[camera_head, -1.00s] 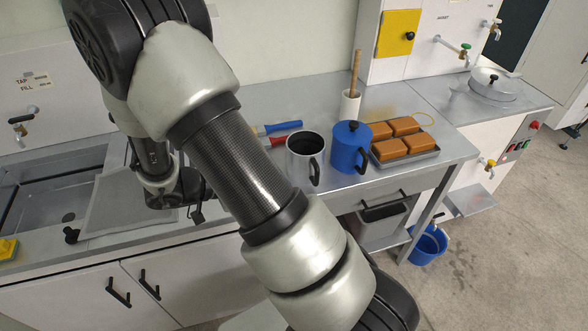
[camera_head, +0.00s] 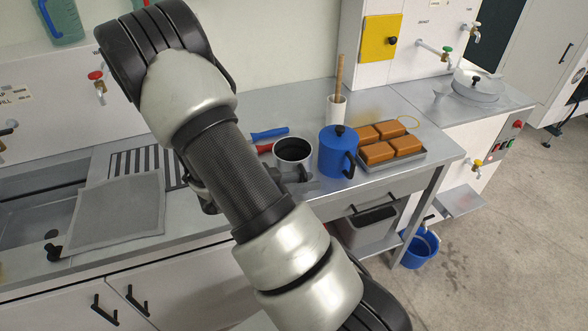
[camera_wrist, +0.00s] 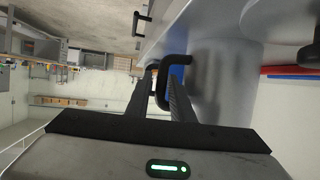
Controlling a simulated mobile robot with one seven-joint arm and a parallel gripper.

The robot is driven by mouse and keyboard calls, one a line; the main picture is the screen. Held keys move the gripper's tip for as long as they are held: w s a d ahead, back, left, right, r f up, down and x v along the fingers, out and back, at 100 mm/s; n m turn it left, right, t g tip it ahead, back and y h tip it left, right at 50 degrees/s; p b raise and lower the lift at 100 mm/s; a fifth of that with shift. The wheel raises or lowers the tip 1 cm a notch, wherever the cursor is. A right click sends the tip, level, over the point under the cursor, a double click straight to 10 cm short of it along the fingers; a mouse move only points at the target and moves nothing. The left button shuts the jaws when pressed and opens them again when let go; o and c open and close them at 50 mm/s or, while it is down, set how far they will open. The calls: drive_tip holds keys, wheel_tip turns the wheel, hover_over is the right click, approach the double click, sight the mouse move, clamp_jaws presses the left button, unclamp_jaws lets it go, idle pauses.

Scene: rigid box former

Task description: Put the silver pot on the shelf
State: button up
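The silver pot (camera_head: 293,158), a metal cylinder with a dark inside and a black handle, stands upright on the metal counter. It fills much of the right side of the wrist view (camera_wrist: 222,85). My gripper (camera_head: 302,186) is low at the pot's handle side, largely hidden behind my arm in the head view. In the wrist view my gripper's fingers (camera_wrist: 165,78) are apart, with the black handle (camera_wrist: 160,88) between their tips. I see no clear grip on it. I cannot make out the shelf for certain.
A blue pot (camera_head: 337,155) stands just right of the silver pot. A tray (camera_head: 405,158) of orange-brown blocks is beyond it. Blue and red handled tools (camera_head: 268,134) lie behind. A white holder (camera_head: 337,110) with a wooden stick stands at the back. A grey mat (camera_head: 118,212) lies left.

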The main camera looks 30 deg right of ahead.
drive_tip(key=x, duration=0.3)
drive_tip(key=shift+d, duration=0.25)
drive_tip(key=shift+c, duration=0.3)
clamp_jaws()
